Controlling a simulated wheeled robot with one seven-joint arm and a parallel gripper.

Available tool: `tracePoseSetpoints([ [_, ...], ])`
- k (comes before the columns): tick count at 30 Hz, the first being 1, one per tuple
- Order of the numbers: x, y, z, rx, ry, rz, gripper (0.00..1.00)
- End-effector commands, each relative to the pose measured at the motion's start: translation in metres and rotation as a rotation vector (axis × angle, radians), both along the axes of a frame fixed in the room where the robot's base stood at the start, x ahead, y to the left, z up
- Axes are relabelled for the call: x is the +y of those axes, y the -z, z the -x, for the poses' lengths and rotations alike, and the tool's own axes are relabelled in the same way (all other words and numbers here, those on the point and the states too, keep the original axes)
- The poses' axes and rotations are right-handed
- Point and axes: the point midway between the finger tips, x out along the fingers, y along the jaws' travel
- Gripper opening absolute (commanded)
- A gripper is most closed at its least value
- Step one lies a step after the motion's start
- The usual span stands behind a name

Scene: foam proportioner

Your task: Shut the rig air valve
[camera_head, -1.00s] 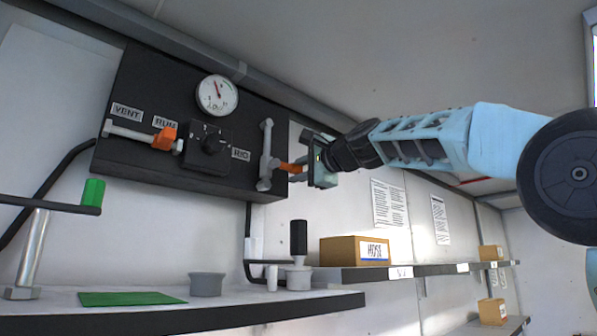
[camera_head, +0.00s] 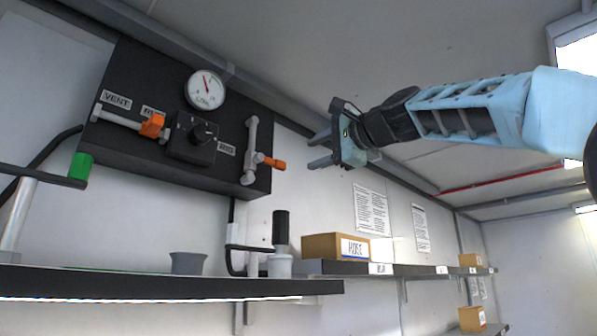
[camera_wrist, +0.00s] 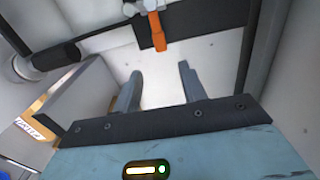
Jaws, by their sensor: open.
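The rig air valve (camera_head: 252,146) is a grey vertical pipe at the right end of the black panel, beside a small label. Its orange handle (camera_head: 272,162) sticks out to the right, across the pipe. In the wrist view the orange handle (camera_wrist: 159,32) hangs at the top middle, beyond the fingers. My gripper (camera_head: 315,153) is open and empty, to the right of the handle and apart from it. Its two fingers (camera_wrist: 160,85) also show in the wrist view with only wall between them.
The black panel (camera_head: 150,70) also carries a gauge (camera_head: 205,90), a black selector knob (camera_head: 203,133) and another orange-handled valve (camera_head: 151,126). Below are a shelf (camera_head: 140,284), a black-handled crank (camera_head: 281,228) and a labelled box (camera_head: 335,247). The space around my gripper is clear.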

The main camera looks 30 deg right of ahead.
Motion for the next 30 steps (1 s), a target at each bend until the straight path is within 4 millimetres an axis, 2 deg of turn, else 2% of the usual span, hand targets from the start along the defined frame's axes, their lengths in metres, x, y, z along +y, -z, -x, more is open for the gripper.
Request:
tracePoseSetpoints([
  [3,-0.008,0.003,0.024,-0.002,0.001,-0.001,0.42],
  [10,-0.016,0.001,0.049,0.000,0.000,-0.001,0.42],
  [30,-0.017,0.000,0.053,0.001,0.000,-0.001,0.42],
])
